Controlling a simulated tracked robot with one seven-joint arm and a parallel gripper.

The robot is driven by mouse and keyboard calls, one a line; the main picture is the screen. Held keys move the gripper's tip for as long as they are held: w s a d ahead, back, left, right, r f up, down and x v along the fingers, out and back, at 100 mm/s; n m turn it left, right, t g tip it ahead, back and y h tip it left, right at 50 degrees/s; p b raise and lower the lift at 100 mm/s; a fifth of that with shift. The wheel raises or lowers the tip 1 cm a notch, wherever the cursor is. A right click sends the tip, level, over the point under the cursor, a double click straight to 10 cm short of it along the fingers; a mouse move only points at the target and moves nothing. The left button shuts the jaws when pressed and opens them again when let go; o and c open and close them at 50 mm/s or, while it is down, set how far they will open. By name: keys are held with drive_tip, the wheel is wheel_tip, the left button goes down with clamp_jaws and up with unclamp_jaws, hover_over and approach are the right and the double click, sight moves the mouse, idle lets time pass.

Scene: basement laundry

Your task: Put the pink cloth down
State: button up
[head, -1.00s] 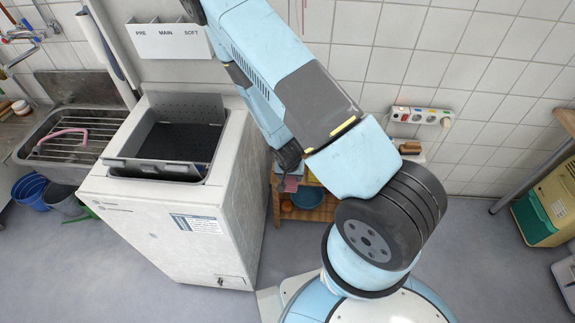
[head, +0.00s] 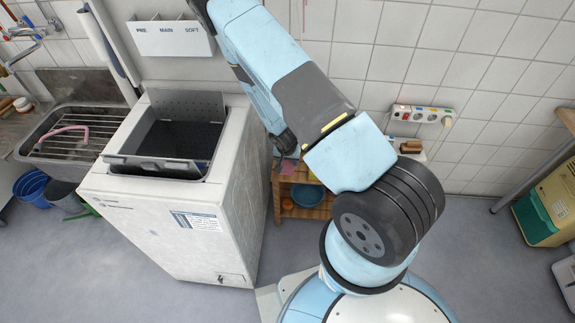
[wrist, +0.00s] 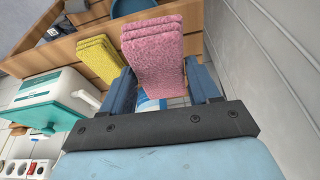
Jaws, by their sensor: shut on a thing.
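The pink cloth (wrist: 152,48) is a folded, textured stack in the wrist view. My gripper (wrist: 160,72) is shut on it, with one blue finger on each side. The cloth stands out past the fingertips, in front of a wooden shelf unit (wrist: 62,52). In the head view my arm hides most of the gripper, and only a small pinkish patch shows beside the arm, above the shelf.
A folded yellow cloth (wrist: 100,60) lies at the wooden shelf, left of the pink one. A white and teal box (wrist: 45,100) and a socket strip (wrist: 22,168) are nearby. A washing machine (head: 170,225) stands left of my arm.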

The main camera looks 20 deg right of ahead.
sight(286, 163)
drive_tip(key=w+f, duration=0.2)
drive_tip(key=f, duration=0.1)
drive_tip(key=w+d+f, duration=0.1)
drive_tip(key=shift+w+f, duration=0.25)
drive_tip(key=shift+f, duration=0.15)
drive_tip(key=x, duration=0.3)
drive_tip(key=shift+a, duration=0.15)
drive_tip(key=shift+f, duration=0.25)
drive_tip(key=shift+s, duration=0.1)
drive_tip(key=shift+c, duration=0.4)
drive_tip(key=o, duration=1)
drive_tip(key=shift+f, duration=0.15)
drive_tip(key=v, duration=1.3)
drive_tip(key=shift+s+a, duration=0.15)
drive_tip(key=shift+s, duration=0.3)
